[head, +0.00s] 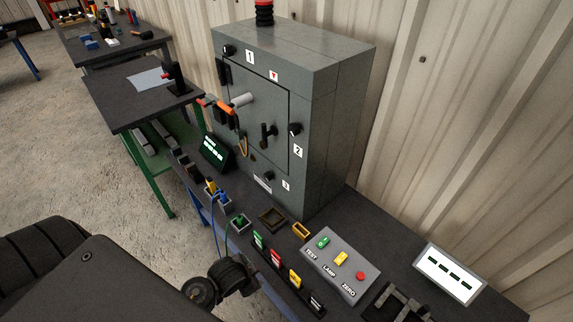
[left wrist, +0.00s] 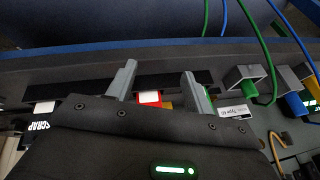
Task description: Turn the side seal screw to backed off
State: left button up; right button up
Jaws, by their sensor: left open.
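The grey enclosure (head: 345,120) stands at the table's back against the wall. No readable label names the side seal screw. A black knob with a white mark (head: 295,129) sits beside the door's right edge above label 2. Another dark knob (head: 268,176) is below the door near label 3, and one (head: 228,50) is at the top left near label 1. My left gripper (head: 234,276) appears dark at the table's front edge, well away from these knobs. In the left wrist view its two grey fingers (left wrist: 158,88) are apart, with nothing held between them.
Coloured label stands (head: 276,259) line the front edge, with small trays (head: 240,223) and hanging cables to their left. A button panel (head: 340,264), a white display (head: 449,273) and a black item with grey prongs (head: 398,301) occupy the right. A dark display (head: 215,151) stands left of the enclosure.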

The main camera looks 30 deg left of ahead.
pick_arm(q)
jog(key=w+a+r+m+t, duration=0.4)
jog(key=w+r+m, duration=0.4)
jog(key=w+r, duration=0.5)
jog(key=m+t+h+p, duration=0.1)
jog(key=m+t+h, duration=0.3)
jog(key=m, duration=2.1)
send_near(291, 131)
jog(key=s+a, duration=0.2)
jog(key=shift+g+h, duration=0.3)
jog(key=shift+h, duration=0.1)
jog(key=x, duration=0.3)
jog(key=b+x, duration=0.1)
jog(key=x, duration=0.3)
jog(key=r+b+x, duration=0.1)
jog(key=x, duration=0.2)
jog(key=shift+w+d+f, duration=0.15)
jog(key=shift+w+d, duration=0.25)
jog(key=shift+w, duration=0.05)
jog(key=shift+c, duration=0.4)
jog(key=c, duration=0.9)
